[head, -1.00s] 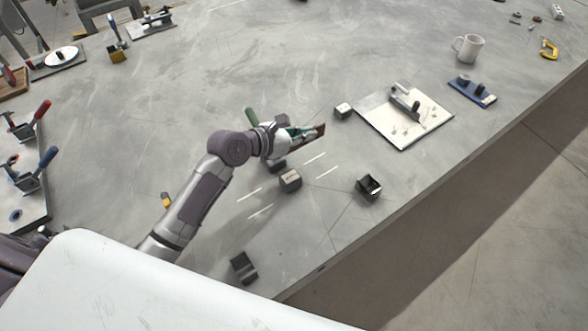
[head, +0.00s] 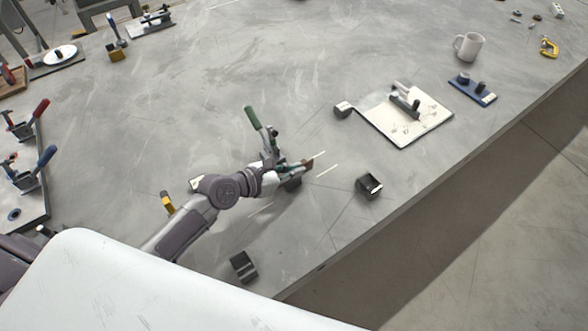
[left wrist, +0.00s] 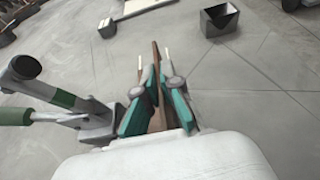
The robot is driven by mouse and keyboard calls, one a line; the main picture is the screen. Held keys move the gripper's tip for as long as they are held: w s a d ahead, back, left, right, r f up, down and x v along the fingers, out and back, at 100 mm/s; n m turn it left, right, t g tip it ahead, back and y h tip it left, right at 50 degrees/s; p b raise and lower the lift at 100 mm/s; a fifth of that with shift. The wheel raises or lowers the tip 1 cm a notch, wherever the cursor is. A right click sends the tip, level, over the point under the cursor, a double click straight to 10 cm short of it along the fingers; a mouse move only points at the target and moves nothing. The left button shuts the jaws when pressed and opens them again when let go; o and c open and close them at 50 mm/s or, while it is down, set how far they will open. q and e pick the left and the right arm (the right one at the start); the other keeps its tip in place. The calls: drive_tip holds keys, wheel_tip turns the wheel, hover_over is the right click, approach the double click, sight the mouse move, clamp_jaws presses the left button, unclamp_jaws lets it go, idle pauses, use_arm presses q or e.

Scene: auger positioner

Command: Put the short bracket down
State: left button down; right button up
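My left gripper (head: 294,168) is over the table between the green-handled clamp and the white floor lines drawn on the tabletop. It is shut on a thin brown piece, which I take as the short bracket (head: 309,163). In the left wrist view the bracket (left wrist: 156,70) stands on edge as a narrow strip between the two teal fingers (left wrist: 157,98). Its lower part is hidden by the fingers, and I cannot tell whether it touches anything below. A dark block (head: 291,184) shows partly under the gripper. My right gripper is in neither view.
The green-handled clamp (head: 254,119) stands close beside the gripper. Dark notched blocks lie to the right (head: 369,187) and at the front (head: 243,267). A white plate (head: 425,124) with a clamp, a blue plate (head: 471,90) and a mug (head: 469,46) are farther right.

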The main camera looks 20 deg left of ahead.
use_arm(q)
drive_tip(key=c, duration=1.8)
unclamp_jaws()
drive_tip(key=shift+f, duration=0.15)
drive_tip(key=o, duration=0.5)
drive_tip(key=shift+r, duration=0.25)
drive_tip(key=shift+v, duration=5.95)
drive_tip(key=shift+f, duration=0.1)
